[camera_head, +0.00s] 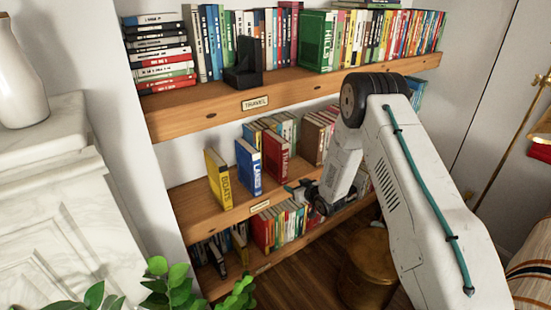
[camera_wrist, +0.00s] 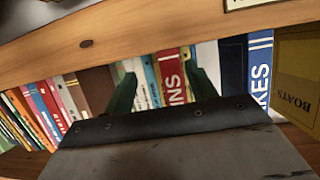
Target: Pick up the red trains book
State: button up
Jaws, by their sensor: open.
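The red trains book (camera_head: 276,158) stands upright on the middle shelf, to the right of the blue lakes book, in the head view. In the wrist view the lower part of its red spine (camera_wrist: 172,78) shows between my two fingers, nearer the right one. My gripper (camera_wrist: 163,92) is open, with dark green fingers apart and nothing held. In the head view my gripper (camera_head: 303,190) is low and to the right of the red book, partly hidden by my arm. I cannot tell whether the fingertips reach past the spine.
The blue lakes book (camera_head: 248,167) and yellow boats book (camera_head: 217,180) stand left of the red one. Brown books (camera_head: 312,143) stand to its right. The upper shelf (camera_head: 205,111) runs above, packed with books. A lower shelf also holds books. A round brown stool (camera_head: 368,270) stands below.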

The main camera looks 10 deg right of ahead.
aim_at(280, 157)
jog(key=r+t+y, duration=0.1)
jog(key=r, duration=0.1)
jog(key=w+a+r+t, duration=0.1)
jog(key=r, duration=0.2)
jog(key=w+r+t+y, duration=0.1)
jog(key=r, duration=0.1)
jog(key=shift+a+r+n+y, duration=0.15)
jog(key=shift+a+n+y, duration=0.15)
jog(key=shift+a+n, duration=0.1)
jog(key=shift+w+r+t, duration=0.2)
jog(key=shift+r+t, duration=0.1)
jog(key=x, duration=0.7)
jog(key=shift+w+r, duration=0.1)
jog(key=shift+w, duration=0.15)
jog(key=shift+r, duration=0.1)
grip_shut()
